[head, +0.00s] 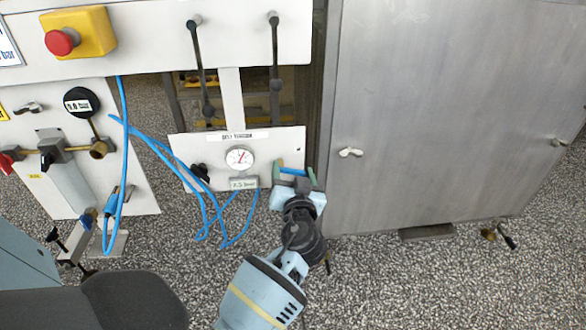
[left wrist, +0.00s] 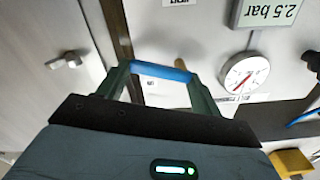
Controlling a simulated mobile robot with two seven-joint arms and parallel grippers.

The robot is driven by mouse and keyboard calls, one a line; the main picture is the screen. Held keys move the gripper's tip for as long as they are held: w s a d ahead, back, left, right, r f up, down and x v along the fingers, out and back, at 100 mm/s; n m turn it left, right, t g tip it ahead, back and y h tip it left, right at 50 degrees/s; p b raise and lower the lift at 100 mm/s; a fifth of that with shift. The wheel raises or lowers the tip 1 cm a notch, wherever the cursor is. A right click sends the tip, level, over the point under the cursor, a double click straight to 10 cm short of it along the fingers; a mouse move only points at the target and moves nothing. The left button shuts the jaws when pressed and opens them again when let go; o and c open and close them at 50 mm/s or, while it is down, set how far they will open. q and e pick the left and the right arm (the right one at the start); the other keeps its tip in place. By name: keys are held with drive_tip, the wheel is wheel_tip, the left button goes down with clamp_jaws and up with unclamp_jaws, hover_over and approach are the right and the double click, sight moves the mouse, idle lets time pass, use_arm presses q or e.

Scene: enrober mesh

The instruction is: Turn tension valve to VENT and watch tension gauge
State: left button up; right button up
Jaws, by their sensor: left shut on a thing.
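The tension valve's blue handle (head: 291,171) is at the right end of the white belt tension panel (head: 215,146). My left gripper (head: 296,178) is shut on this handle. The left wrist view shows the blue handle (left wrist: 160,71) between my two green fingers (left wrist: 156,80). The round white tension gauge (head: 240,158) with a red needle is left of the handle. In the left wrist view the gauge (left wrist: 243,76) is right of the fingers; its reading is too small to tell. A partly cut VENT label (left wrist: 180,2) appears upside down above the handle. My right gripper is out of view.
A display (left wrist: 266,12) below the gauge reads 2.5 bar. A grey metal cabinet (head: 435,120) stands close on the right. A red emergency button (head: 62,41) is at upper left. Speckled floor lies open in front.

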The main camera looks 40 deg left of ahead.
use_arm(q)
drive_tip(key=m, duration=0.2)
drive_tip(key=f+m, duration=0.1)
drive_tip(key=shift+s+m+p, duration=0.1)
drive_tip(key=shift+m+p, duration=0.2)
drive_tip(key=shift+m, duration=0.1)
drive_tip(key=m, duration=0.2)
drive_tip(key=m+p, duration=0.1)
drive_tip(key=shift+s+a+f+m, duration=0.15)
drive_tip(key=shift+s+f+m, duration=0.05)
drive_tip(key=shift+f+m, duration=0.1)
drive_tip(key=m+p, duration=0.1)
drive_tip(key=m, duration=0.3)
drive_tip(key=s+a+f+m+p, duration=0.1)
drive_tip(key=m, duration=0.1)
drive_tip(key=shift+m+p, duration=0.35)
drive_tip(key=shift+m, duration=0.05)
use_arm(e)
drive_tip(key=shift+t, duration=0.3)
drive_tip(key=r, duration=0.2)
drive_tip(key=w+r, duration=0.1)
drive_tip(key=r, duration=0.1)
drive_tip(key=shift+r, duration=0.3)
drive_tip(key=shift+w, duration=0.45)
use_arm(q)
drive_tip(key=o, duration=1)
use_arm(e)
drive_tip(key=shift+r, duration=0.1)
